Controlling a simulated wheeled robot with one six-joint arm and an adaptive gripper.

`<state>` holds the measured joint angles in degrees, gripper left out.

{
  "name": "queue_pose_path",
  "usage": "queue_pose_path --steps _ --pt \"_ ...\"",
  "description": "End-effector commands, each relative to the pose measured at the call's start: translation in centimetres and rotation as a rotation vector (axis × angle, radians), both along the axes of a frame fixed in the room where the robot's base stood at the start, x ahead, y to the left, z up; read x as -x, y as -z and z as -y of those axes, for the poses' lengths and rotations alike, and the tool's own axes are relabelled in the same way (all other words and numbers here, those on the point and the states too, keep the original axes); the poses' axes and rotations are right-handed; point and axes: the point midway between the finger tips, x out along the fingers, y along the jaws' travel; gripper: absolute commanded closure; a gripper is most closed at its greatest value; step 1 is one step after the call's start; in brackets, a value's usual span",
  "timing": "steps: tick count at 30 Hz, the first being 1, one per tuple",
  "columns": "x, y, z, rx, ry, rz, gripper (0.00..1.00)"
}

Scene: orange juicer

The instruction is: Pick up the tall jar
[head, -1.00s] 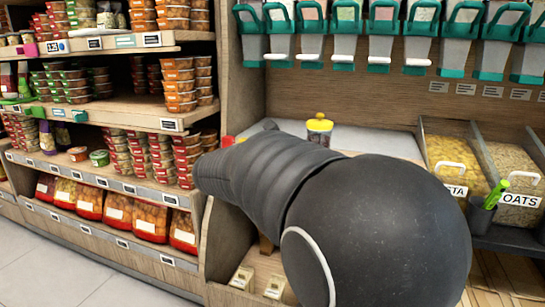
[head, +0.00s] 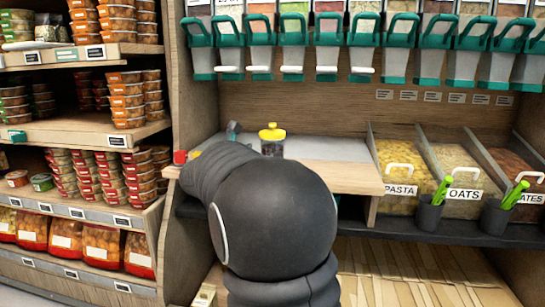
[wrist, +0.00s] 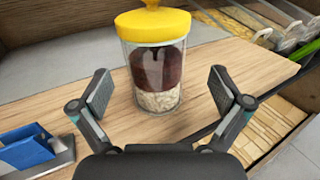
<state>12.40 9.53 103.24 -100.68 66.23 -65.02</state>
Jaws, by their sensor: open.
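The tall jar (wrist: 155,65) is clear with a yellow lid and knob. It holds a dark layer above a pale, flaky layer. It stands upright on the wooden counter (wrist: 205,70), and its lower part is hidden behind my arm in the head view (head: 271,143). My gripper (wrist: 161,90) is open in the wrist view, with one finger on each side of the jar's lower part in the picture. The jar is not held. I cannot tell how far the fingertips are from it. In the head view the gripper is hidden by my arm.
A blue object in a grey holder (wrist: 35,150) sits left of my gripper. A red object (head: 180,157) is at the counter's left end. Bins of pasta (head: 405,170) and oats (head: 463,172) stand to the right. Dispensers (head: 340,50) hang above. Stocked shelves (head: 80,130) are left.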

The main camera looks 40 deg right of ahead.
Motion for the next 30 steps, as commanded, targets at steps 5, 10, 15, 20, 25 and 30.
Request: queue_pose_path --steps 5,10,15,20,25,30 --pt "-1.0 -0.4 2.3 0.000 0.004 0.001 0.00" --pt "-1.5 -0.4 4.1 -0.001 0.003 0.001 0.00" --pt "-1.7 -0.5 4.5 0.000 0.001 0.001 0.00" --pt "-1.6 -0.5 4.5 0.000 0.001 0.001 0.05" --pt "-1.6 -0.5 4.5 0.000 0.001 0.001 0.47" --pt "-1.6 -0.6 4.5 0.001 0.001 0.002 0.71"
